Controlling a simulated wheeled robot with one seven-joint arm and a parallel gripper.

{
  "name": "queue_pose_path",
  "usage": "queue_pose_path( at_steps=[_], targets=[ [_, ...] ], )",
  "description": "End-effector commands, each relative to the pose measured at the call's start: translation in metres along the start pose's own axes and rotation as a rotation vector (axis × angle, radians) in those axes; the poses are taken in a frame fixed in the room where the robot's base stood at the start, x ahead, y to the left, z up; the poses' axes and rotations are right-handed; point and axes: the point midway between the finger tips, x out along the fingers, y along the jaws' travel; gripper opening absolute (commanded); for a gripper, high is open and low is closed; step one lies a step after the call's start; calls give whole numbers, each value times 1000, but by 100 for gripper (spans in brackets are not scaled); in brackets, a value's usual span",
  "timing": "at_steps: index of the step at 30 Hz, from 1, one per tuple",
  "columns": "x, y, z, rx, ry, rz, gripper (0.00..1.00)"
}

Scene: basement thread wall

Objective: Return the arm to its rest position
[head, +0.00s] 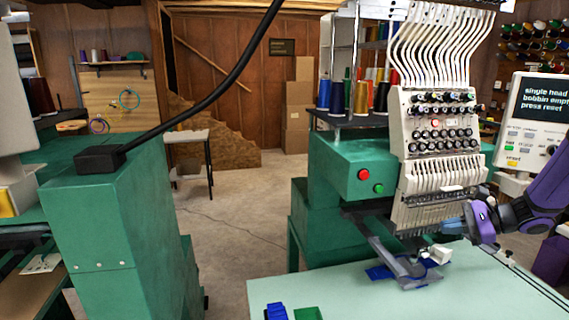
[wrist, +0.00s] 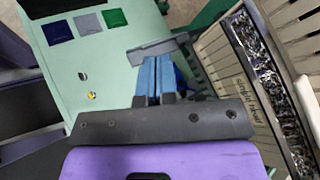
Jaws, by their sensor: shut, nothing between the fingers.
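My purple arm reaches in from the right in the head view. My gripper (head: 450,228) is at the lower front of the white embroidery machine head (head: 432,140), above the grey machine arm (head: 390,254). In the wrist view my gripper (wrist: 154,62) has its blue fingers shut together and empty. A grey bar (wrist: 150,50) shows at the fingertips; I cannot tell whether they touch it. The machine's needle area shows at the right of the wrist view.
A pale green table (head: 350,295) lies below, with blue (head: 276,311) and green (head: 308,314) squares. A white block (head: 438,254) is near the machine arm. The control screen (head: 535,108) reads "single head bobbin empty press reset". Another green machine (head: 105,210) stands left; open floor lies between.

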Motion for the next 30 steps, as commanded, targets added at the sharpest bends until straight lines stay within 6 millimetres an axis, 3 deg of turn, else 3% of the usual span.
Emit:
queue_pose_path(
  at_steps=[1,3,12,21,30],
  targets=[
    [4,1,21,-56,16,53,0],
    [8,5,45,-126,39,123,0],
    [15,35,138,-436,143,395,0],
    [4,73,214,-761,263,613,0],
    [-20,115,270,-1096,399,771,0]
  ],
)
